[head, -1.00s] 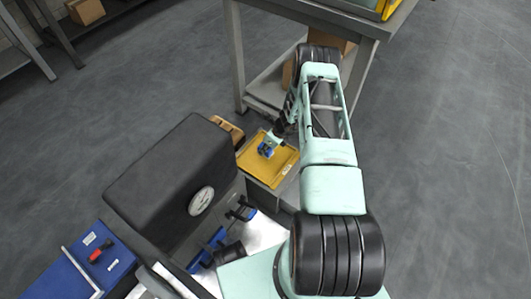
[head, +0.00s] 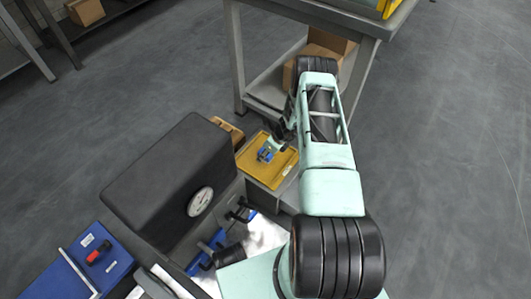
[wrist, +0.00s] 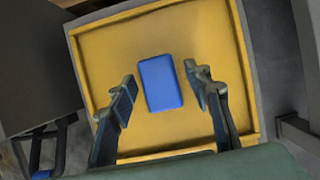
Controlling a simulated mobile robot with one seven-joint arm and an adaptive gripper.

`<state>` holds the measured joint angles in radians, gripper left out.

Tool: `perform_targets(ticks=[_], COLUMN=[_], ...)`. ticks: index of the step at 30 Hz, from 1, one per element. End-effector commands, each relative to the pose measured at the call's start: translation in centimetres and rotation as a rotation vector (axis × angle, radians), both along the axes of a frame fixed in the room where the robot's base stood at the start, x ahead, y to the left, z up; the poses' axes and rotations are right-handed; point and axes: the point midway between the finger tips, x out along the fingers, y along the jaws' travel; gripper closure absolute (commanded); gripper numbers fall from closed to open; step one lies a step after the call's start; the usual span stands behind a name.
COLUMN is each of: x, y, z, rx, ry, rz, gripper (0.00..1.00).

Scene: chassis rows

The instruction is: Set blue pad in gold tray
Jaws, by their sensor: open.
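The gold tray (head: 250,168) is a shallow yellow tray on a bench. In the wrist view its raised rim (wrist: 245,60) frames most of the picture. The blue pad (wrist: 160,83) is a small rounded rectangle lying flat on the tray floor, near the middle; it shows partly in the head view (head: 264,156). My gripper (wrist: 159,75) is open over the tray, one finger on each side of the pad, with visible gaps between the fingers and the pad. In the head view my gripper (head: 271,150) is small and partly covers the pad.
A large dark box with a round dial (head: 200,201) stands left of the tray. Blue clamps (head: 208,250) lie in front of it, and a blue case (head: 85,265) is at the lower left. A grey shelf table (head: 240,60) stands behind the tray.

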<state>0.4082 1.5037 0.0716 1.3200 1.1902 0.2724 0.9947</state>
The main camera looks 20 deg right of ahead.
Motion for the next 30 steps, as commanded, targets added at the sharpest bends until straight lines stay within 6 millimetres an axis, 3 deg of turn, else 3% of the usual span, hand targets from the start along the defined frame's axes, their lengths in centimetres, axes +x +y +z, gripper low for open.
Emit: perform_targets(ticks=[5, 18, 24, 30], x=[-0.2, -3.0, -3.7, -3.8], y=[-0.3, -2.2, -2.5, -2.5], z=[1.4, 9.6, 11.2, 11.3], rx=[0.001, 0.0, 0.0, 0.0], ry=[-0.001, -0.001, 0.0, 0.0], rz=[-0.003, -0.003, 0.0, 0.0], gripper=[0.54, 0.54, 0.54, 0.54])
